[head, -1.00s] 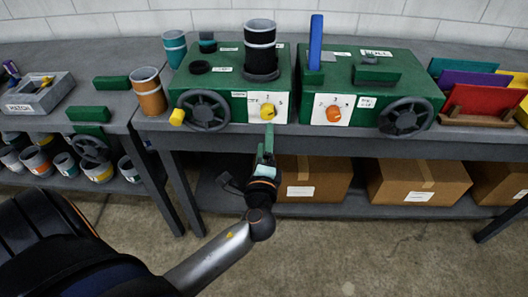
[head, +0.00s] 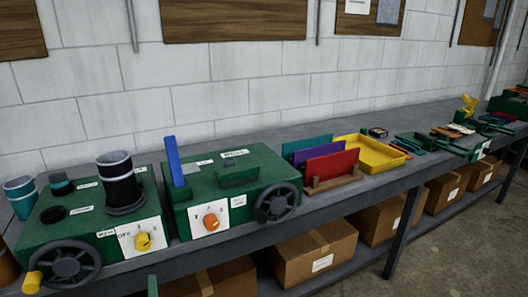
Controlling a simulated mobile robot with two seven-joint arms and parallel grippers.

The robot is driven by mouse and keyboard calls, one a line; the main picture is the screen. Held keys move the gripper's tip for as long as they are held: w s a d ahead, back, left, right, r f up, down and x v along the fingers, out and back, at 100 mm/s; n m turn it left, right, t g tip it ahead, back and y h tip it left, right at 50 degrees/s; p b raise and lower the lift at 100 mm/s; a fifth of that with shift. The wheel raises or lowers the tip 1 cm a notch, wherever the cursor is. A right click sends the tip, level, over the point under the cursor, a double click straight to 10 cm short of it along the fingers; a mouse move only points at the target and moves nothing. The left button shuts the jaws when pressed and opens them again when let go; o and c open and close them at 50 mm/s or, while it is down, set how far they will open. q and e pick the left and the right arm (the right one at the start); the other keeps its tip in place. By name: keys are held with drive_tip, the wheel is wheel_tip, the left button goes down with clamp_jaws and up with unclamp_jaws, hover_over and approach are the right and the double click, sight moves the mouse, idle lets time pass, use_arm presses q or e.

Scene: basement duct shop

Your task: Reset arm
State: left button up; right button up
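Only a narrow green tip (head: 152,285) of what looks like my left gripper shows at the bottom edge, below the yellow knob (head: 143,241) of the left green machine (head: 60,232). The rest of that gripper and its arm is out of frame, and I cannot see whether its fingers are apart. It appears apart from the machine's panel. My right gripper is not in view.
A second green machine (head: 225,188) with an orange knob (head: 211,223) and dark handwheel (head: 277,204) stands on the grey bench (head: 345,203). Colored panels (head: 331,167) and a yellow tray (head: 372,154) sit right of it. Cardboard boxes (head: 314,255) are underneath.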

use_arm(q)
drive_tip(key=s+d+f+n+g+h+p, duration=0.1)
drive_tip(key=s+d+f+n+g+h, duration=0.2)
drive_tip(key=s+d+f+n+h, duration=0.2)
drive_tip(key=s+d+f+n+g+h, duration=0.3)
drive_tip(key=s+d+f+n+h, duration=0.2)
drive_tip(key=s+f, duration=0.5)
wheel_tip(320, 180, down, 5)
drive_tip(key=n, duration=0.2)
drive_tip(key=shift+s+d+n+p, duration=0.15)
drive_tip(key=shift+s+n+p, duration=0.15)
drive_tip(key=shift+s+p, duration=0.1)
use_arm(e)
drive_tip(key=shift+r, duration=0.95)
